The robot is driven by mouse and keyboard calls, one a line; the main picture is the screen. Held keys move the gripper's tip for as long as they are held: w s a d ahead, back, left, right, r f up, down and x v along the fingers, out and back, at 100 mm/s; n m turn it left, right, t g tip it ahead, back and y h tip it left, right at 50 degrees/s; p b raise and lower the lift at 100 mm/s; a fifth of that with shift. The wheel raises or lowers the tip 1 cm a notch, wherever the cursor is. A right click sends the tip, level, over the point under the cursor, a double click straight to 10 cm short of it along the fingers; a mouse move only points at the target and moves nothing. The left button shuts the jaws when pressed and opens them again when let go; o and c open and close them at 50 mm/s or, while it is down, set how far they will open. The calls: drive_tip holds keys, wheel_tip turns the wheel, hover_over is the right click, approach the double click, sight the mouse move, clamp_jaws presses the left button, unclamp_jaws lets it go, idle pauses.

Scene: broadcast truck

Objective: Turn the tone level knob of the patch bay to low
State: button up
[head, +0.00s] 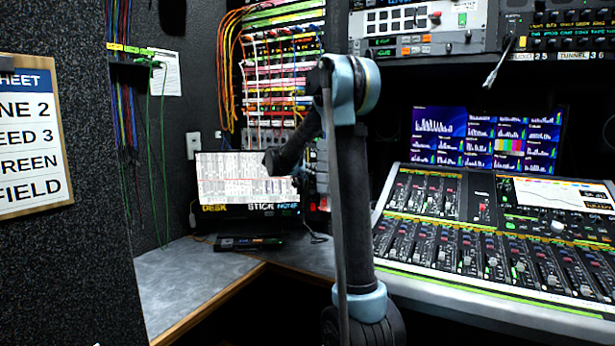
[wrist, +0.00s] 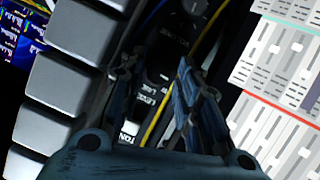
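The patch bay (head: 280,95) stands at the back of the head view, a rack strung with orange, red and white cables. In the wrist view its dark panel (wrist: 152,98) carries white lettering that seems to read "TONE" and "LEVEL", seen at a steep tilt. My gripper (wrist: 155,72) is over this panel, its two blue-grey fingers apart with the lettering between them. I cannot make out the tone level knob or its setting; the fingers and shadow cover much of the panel. In the head view my arm hides the gripper's fingertips.
Yellow and blue cables cross the panel close to my fingers. Large grey keys (wrist: 68,82) line the left of the wrist view. A lit monitor (head: 245,180) stands on the desk (head: 185,275) left of my arm. A mixing console (head: 480,240) fills the right.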

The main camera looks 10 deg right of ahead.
clamp_jaws()
idle(0.3)
drive_tip(key=shift+w+a+f+n+h, duration=0.15)
drive_tip(key=shift+n+h, duration=1)
drive_tip(key=shift+n, duration=1.2)
drive_tip(key=shift+s+a+f+n+h, duration=0.15)
drive_tip(key=shift+n+h, duration=1.05)
drive_tip(key=shift+n, duration=1.2)
drive_tip(key=shift+w+f+n+h, duration=0.2)
drive_tip(key=shift+n+h, duration=0.95)
drive_tip(key=shift+n, duration=1.2)
drive_tip(key=shift+s+d+f, duration=0.1)
